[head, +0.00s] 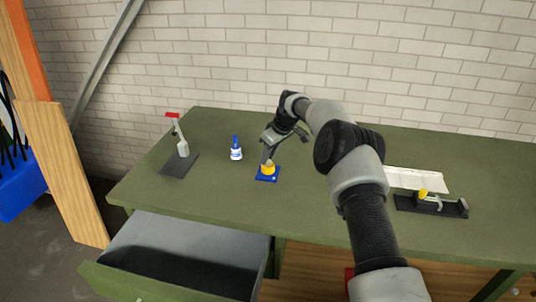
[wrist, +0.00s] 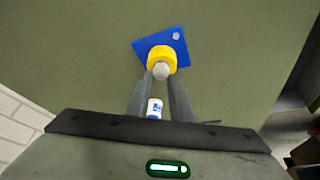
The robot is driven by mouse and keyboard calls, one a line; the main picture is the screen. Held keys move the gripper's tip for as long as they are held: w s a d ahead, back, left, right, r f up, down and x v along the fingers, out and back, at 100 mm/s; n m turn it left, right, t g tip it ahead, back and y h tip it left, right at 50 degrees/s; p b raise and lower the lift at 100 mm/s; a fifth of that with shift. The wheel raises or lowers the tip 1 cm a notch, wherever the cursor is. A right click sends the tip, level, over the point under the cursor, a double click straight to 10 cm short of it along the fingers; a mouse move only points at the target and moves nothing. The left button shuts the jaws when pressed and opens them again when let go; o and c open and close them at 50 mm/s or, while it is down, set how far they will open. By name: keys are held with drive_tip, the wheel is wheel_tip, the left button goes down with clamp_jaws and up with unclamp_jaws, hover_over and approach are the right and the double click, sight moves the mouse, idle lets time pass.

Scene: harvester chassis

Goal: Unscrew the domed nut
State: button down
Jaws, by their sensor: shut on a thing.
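The domed nut (wrist: 161,71) is a small grey rounded piece on top of a yellow round body (wrist: 161,55). The yellow body stands on a blue square plate (wrist: 181,47), which has a pale round spot near one corner. In the head view the blue plate (head: 261,178) lies on the green table with the yellow body (head: 268,171) on it. My gripper (wrist: 161,76) is above the yellow body, its two fingers closed on either side of the domed nut. In the head view my gripper (head: 265,160) points down, and the nut is mostly hidden there.
A white bottle with a blue cap (head: 236,152) stands left of the plate. A red-handled grey device (head: 181,147) is on a dark base farther left. A black fixture with a yellow part (head: 432,206) and a white angled strip (head: 418,180) lie right. An open drawer (head: 180,255) juts out in front.

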drive_tip(key=shift+n+g+y+p, duration=0.3)
drive_tip(key=shift+n+g+p, duration=0.3)
drive_tip(key=shift+n+p, duration=0.75)
drive_tip(key=shift+n+b, duration=0.35)
drive_tip(key=c, duration=1.8)
unclamp_jaws()
drive_tip(key=shift+o, duration=0.2)
drive_tip(key=m+b, duration=0.2)
drive_tip(key=b, duration=0.1)
drive_tip(key=shift+f+t, duration=0.25)
drive_tip(key=shift+t, duration=0.15)
drive_tip(key=m+h+b, duration=0.1)
drive_tip(key=m, duration=0.1)
drive_tip(key=shift+r+m+t, duration=0.15)
drive_tip(key=shift+m+t, duration=0.15)
drive_tip(key=shift+r+m, duration=0.15)
drive_tip(key=shift+m, duration=0.25)
